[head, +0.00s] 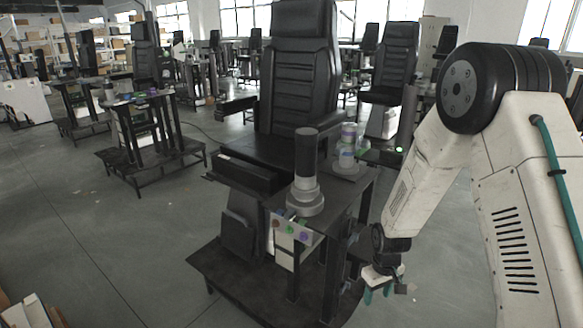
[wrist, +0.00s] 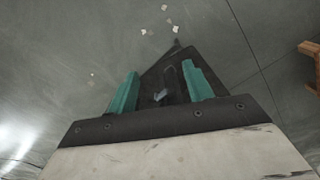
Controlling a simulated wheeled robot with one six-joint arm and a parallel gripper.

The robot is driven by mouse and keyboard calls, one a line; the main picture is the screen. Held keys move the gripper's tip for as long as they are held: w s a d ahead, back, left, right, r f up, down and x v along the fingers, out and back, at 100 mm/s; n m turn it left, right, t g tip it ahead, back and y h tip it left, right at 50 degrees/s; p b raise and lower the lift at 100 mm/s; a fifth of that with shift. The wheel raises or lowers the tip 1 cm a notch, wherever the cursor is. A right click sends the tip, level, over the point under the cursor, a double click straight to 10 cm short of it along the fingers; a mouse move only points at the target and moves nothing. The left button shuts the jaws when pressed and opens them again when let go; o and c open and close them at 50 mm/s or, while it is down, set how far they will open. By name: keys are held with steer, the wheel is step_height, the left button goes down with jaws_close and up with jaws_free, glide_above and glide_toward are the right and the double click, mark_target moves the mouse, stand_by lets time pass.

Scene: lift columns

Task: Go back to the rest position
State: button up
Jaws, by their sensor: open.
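My gripper (head: 378,293) hangs low at the right of centre in the head view, beside the dark workstation frame and pointing down. In the wrist view its two teal fingers (wrist: 160,92) stand apart with nothing held between them. A lift column (head: 305,160) with a dark top and a grey round base stands upright on the workstation table (head: 345,205). A second, shorter column (head: 347,150) with coloured bands stands behind it to the right. My gripper is apart from both columns.
A black padded chair (head: 300,75) stands behind the table. A panel with coloured buttons (head: 291,230) is on the table's front. A black base platform (head: 240,285) spreads below. More workstations stand behind. The grey floor (head: 110,240) at left is open. Small white scraps (wrist: 165,20) lie on the floor.

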steer(key=s+d+r+m, duration=0.1)
steer(key=s+r+m, duration=0.1)
steer(key=s+r, duration=1.2)
steer(key=s+d+r+m+t, duration=0.1)
steer(key=s+r+m, duration=0.1)
steer(key=s+r, duration=1.3)
steer(key=shift+s+r+m, duration=0.2)
steer(key=shift+r+m, duration=0.1)
steer(key=shift+r, duration=3.75)
